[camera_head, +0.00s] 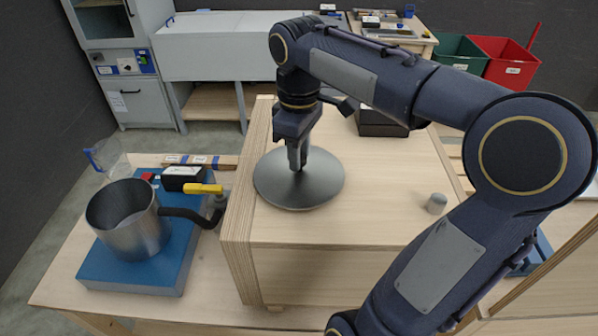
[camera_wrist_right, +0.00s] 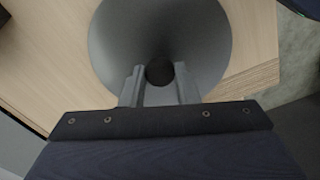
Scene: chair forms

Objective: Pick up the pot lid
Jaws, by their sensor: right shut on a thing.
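The pot lid (camera_head: 318,190) is a round grey metal disc on top of the light wooden box (camera_head: 350,225), near its left side. My right gripper (camera_head: 298,168) points down over the lid's middle and is shut on its knob. The lid also fills much of the right wrist view (camera_wrist_right: 160,35), with the dark knob (camera_wrist_right: 159,72) between the two fingers (camera_wrist_right: 160,80). I cannot tell whether the lid touches the box top or is slightly above it. A steel pot (camera_head: 130,225) with a black handle stands open on a blue plate at the left. My left gripper is not in view.
A yellow-handled valve (camera_head: 205,190) and a clear jug (camera_head: 105,158) are near the pot. Green and red bins stand at the far right.

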